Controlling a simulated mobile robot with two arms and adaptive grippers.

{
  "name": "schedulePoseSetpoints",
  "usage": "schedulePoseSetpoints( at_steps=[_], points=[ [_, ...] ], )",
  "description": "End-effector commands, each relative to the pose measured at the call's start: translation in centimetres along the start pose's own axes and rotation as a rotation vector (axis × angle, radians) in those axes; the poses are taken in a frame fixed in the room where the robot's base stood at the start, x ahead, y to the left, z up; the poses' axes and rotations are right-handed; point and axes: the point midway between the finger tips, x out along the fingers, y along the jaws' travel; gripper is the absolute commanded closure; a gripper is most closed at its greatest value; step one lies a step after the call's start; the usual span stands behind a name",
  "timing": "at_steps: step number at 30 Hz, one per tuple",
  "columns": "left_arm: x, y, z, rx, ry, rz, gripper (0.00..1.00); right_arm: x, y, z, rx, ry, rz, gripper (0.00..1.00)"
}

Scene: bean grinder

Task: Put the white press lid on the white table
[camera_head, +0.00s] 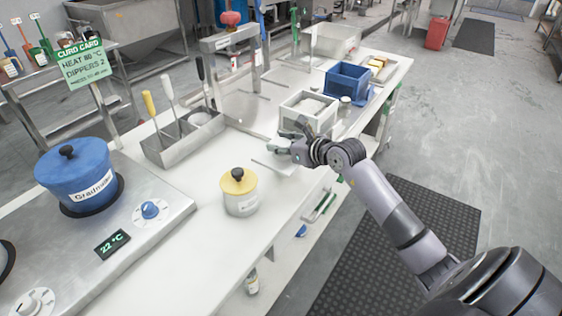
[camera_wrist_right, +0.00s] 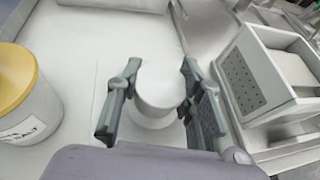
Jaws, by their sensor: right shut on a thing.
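My right gripper (camera_head: 285,146) is over the white table (camera_head: 205,235), and in the right wrist view its two fingers (camera_wrist_right: 158,100) stand either side of a round white knob. The knob belongs to the white press lid (camera_wrist_right: 157,82), which the gripper is shut on. In the head view the lid's pale flat plate (camera_head: 271,169) shows just below the fingers, low over the table top. White on white, I cannot tell whether the plate touches the table. My left gripper is not in view.
A yellow-lidded salt jar (camera_head: 240,193) stands nearby. A perforated white mould (camera_head: 309,110) and a blue crate (camera_head: 348,82) stand farther back. A steel utensil holder (camera_head: 185,138) is at left, and a blue pot (camera_head: 80,180) sits on the hotplate. Bare table lies around the jar.

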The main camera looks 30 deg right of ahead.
Motion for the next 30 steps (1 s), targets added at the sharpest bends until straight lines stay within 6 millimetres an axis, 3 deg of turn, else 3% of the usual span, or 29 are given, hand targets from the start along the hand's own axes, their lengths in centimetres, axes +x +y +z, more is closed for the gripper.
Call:
schedulePoseSetpoints(
  at_steps=[14, 27, 28, 30],
  points=[
    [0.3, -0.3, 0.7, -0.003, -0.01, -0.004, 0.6, 2.2, 0.0, -5.3, 0.001, 0.0, 0.0, 0.99],
    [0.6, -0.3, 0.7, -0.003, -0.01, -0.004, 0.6, 2.5, 0.0, -6.0, 0.0, -0.002, 0.0, 0.99],
    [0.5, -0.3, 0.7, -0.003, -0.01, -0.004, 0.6, 2.5, 0.0, -6.0, 0.0, -0.001, 0.0, 0.65],
    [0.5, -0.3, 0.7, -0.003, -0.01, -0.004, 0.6, 2.5, 0.0, -5.9, 0.0, 0.0, 0.0, 0.6]
  ],
)
